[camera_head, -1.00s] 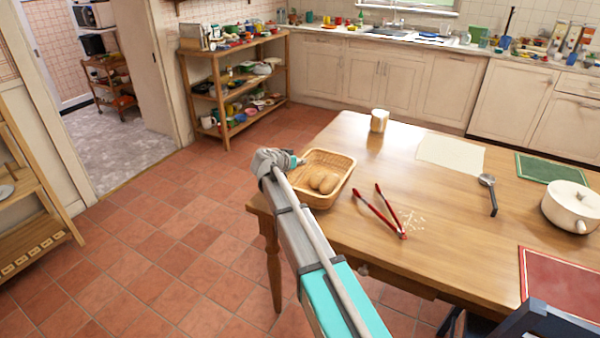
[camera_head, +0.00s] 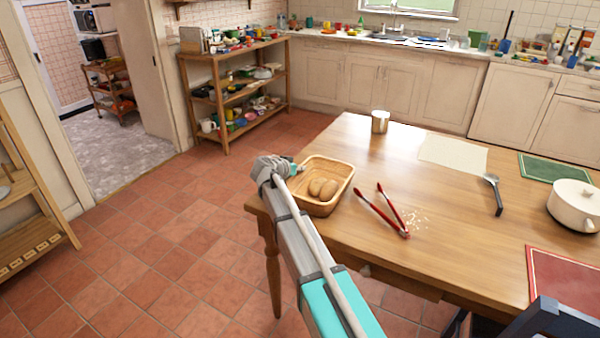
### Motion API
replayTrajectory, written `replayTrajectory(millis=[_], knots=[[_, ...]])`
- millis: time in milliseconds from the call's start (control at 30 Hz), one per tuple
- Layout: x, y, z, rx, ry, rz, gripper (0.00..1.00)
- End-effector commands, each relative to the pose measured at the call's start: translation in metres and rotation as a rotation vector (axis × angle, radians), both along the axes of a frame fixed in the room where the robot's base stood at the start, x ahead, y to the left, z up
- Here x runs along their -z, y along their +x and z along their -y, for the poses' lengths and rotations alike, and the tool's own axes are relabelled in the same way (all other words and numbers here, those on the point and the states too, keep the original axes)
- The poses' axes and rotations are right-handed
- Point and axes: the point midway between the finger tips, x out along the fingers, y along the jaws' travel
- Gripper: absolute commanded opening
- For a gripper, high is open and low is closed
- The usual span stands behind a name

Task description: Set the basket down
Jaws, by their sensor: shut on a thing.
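Red tongs (camera_head: 392,212) and some crumbs (camera_head: 420,222) lie right of the basket. The tabletop's middle is clear.

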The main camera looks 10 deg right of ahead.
Motion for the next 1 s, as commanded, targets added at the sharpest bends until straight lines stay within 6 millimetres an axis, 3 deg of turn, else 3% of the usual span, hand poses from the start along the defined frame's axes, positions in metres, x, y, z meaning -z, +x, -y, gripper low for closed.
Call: replayTrajectory(millis=[400, 433, 600, 1000], knots=[[0.0030, 0.0000, 0.0001, 0.000, -0.002, -0.001, 0.00], [0.0030, -0.0001, 0.0000, 0.000, 0.000, 0.000, 0.16], [0.0021, -0.0001, 0.0000, 0.000, 0.000, 0.000, 0.47], [0.0016, -0.0001, 0.0001, 0.000, 0.000, 0.000, 0.49]])
